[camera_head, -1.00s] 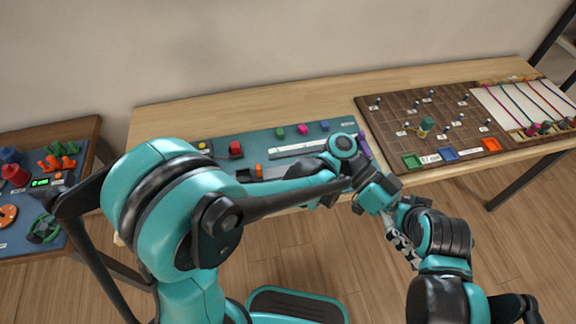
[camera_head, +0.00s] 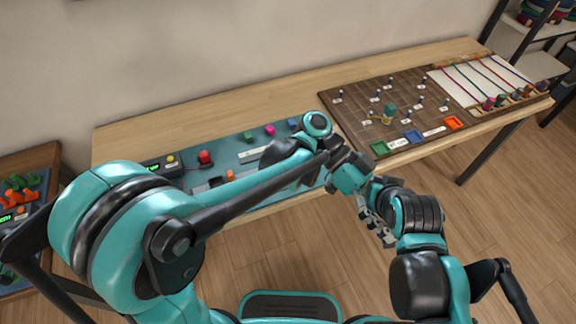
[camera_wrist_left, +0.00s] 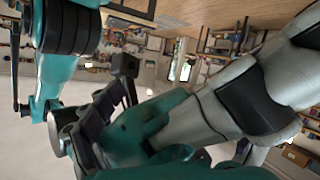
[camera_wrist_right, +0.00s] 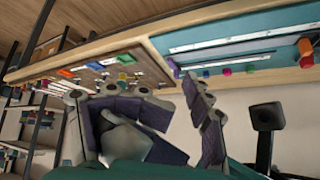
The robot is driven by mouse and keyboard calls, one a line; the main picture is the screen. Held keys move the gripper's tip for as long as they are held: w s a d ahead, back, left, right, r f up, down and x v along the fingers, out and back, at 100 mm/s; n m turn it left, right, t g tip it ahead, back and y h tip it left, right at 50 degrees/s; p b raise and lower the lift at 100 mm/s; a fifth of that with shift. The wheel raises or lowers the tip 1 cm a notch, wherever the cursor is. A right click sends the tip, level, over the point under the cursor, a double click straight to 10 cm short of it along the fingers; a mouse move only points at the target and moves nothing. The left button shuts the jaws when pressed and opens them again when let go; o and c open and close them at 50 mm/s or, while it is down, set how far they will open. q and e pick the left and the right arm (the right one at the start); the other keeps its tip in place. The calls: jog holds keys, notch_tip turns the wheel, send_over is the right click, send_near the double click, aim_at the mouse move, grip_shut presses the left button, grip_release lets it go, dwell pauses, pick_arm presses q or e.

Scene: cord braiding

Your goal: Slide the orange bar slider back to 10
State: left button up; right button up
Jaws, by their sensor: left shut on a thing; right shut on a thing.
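The orange bar slider (camera_head: 229,175) is a small orange knob on the teal slider board (camera_head: 222,158), near the board's front side in the head view. My left forearm passes in front of the board and hides part of it, so the scale value at the slider cannot be read. My left gripper (camera_head: 376,222) is to the right of the slider, beyond the table's front edge and close to my right wrist. My right gripper (camera_wrist_right: 165,120) shows in the right wrist view. Both are away from the slider. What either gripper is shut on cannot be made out.
A red block (camera_head: 205,157), a green knob (camera_head: 248,136) and a pink knob (camera_head: 270,130) are on the teal board. A brown peg board (camera_head: 350,115) and a cord board (camera_head: 470,82) lie to the right. A shelf (camera_head: 525,60) stands at the far right.

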pick_arm(q)
jog(key=shift+n+h, duration=0.6)
jog(key=shift+h, duration=0.3)
jog(key=shift+f+v, duration=0.15)
jog(key=shift+v, duration=1.7)
jog(key=shift+f+v, duration=0.15)
jog(key=shift+v, duration=1.75)
jog(key=shift+f+v, duration=0.15)
jog(key=shift+v, duration=1.7)
jog(key=c, duration=0.5)
jog(key=shift+s+d+r, duration=0.1)
jog(key=shift+r, duration=0.2)
